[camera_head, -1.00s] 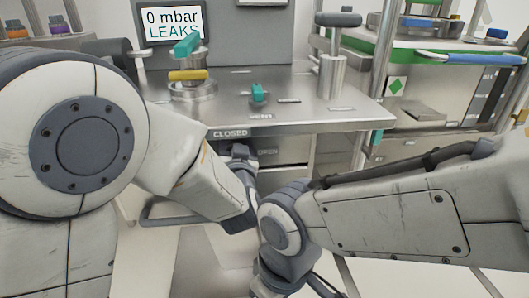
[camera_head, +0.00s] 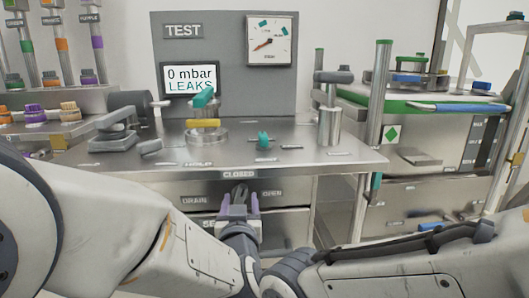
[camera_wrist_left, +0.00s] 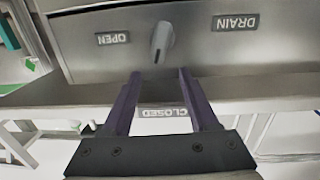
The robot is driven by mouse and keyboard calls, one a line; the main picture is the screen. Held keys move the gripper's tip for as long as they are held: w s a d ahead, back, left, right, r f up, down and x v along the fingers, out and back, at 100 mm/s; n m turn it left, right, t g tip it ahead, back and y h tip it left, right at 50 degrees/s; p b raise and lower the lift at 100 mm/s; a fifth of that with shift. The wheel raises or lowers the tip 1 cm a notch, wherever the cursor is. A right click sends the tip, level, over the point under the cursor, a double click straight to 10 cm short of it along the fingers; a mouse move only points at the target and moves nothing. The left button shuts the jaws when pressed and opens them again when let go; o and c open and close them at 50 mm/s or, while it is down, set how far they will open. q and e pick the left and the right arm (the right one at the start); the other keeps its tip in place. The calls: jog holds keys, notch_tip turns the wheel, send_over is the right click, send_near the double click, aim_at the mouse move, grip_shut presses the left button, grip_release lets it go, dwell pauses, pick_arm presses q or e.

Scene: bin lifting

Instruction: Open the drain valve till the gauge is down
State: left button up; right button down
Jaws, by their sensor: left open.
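The round gauge (camera_head: 270,41) is at the back of the bench, its red needle pointing to the lower left. The drain valve's grey knob (camera_wrist_left: 162,43) is on the bench's front face, between the DRAIN (camera_wrist_left: 237,22) and OPEN (camera_wrist_left: 112,38) labels, which are upside down in the left wrist view. Its lever points roughly toward the CLOSED label (camera_wrist_left: 163,113). My left gripper (camera_wrist_left: 160,73) is open and empty, fingers apart just short of the knob; in the head view (camera_head: 240,196) it mostly hides the knob. My right gripper is out of view.
The bench top (camera_head: 330,160) overhangs the valve face. A green-edged cart (camera_head: 425,98) stands to the right. My right forearm crosses the lower right.

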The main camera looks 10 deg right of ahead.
pick_arm(q)
jog(key=s+d+r+m+g+h+p, duration=0.2)
jog(key=s+r+g+p, duration=0.3)
jog(key=p, duration=0.8)
jog(key=s+d+r+m+g+h+p, duration=0.2)
jog(key=s+r+g+p, duration=0.4)
jog(key=s+r+p, duration=0.3)
jog(key=r+p, duration=0.1)
jog(key=p, duration=0.2)
jog(key=shift+r+m+p, duration=0.3)
jog(key=shift+m+p, duration=0.1)
jog(key=shift+s+d, duration=0.1)
